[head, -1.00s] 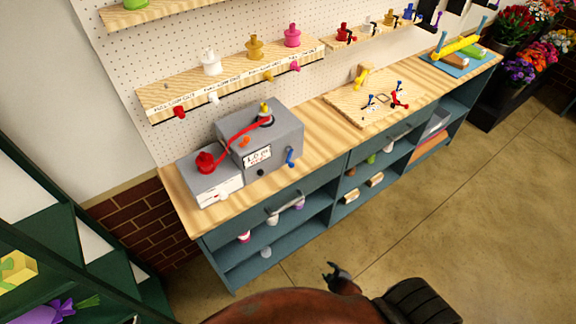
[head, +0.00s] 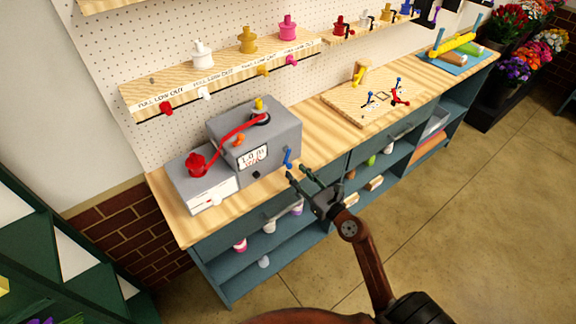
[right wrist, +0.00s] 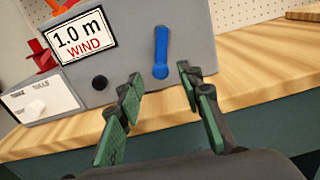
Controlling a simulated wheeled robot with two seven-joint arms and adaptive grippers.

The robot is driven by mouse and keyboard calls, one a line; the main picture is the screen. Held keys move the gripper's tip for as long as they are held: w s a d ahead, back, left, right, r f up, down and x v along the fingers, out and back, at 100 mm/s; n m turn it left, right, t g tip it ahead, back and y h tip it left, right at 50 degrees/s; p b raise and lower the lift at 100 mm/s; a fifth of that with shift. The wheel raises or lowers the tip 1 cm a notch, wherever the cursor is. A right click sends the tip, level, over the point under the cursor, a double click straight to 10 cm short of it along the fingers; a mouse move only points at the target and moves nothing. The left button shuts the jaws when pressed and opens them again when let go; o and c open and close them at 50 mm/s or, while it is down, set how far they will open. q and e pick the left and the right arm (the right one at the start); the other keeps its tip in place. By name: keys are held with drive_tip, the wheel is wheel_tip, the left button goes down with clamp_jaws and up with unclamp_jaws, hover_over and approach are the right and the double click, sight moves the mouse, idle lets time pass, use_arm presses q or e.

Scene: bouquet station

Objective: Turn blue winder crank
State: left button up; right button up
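The blue winder crank (head: 287,157) is on the front face of the grey winder box (head: 272,134), at its right side. In the right wrist view the blue crank (right wrist: 161,52) points up from its pivot, with the "1.0 m WIND" label (right wrist: 84,35) to its left. My right gripper (head: 302,174) is open at the bench edge, just in front of the crank. In the right wrist view its green-padded fingers (right wrist: 160,85) are spread and empty, with the crank beyond and between them, apart from both. My left gripper is not in view.
A red ribbon (head: 235,130) runs from a red spool (head: 196,164) on the small grey box to the winder. The wooden bench top (head: 320,140) is clear right of the winder. A wooden board (head: 366,98) with small tools lies farther right. A shelf (head: 225,70) hangs above.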

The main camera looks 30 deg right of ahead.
sight(291, 167)
drive_tip(key=w, duration=0.4)
drive_tip(key=shift+w+a, duration=0.15)
drive_tip(key=shift+w, duration=0.75)
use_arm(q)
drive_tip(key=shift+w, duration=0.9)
use_arm(e)
drive_tip(key=shift+c, duration=0.3)
drive_tip(key=c, duration=0.3)
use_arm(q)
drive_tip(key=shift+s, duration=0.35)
use_arm(e)
drive_tip(key=shift+f, duration=0.1)
clamp_jaws()
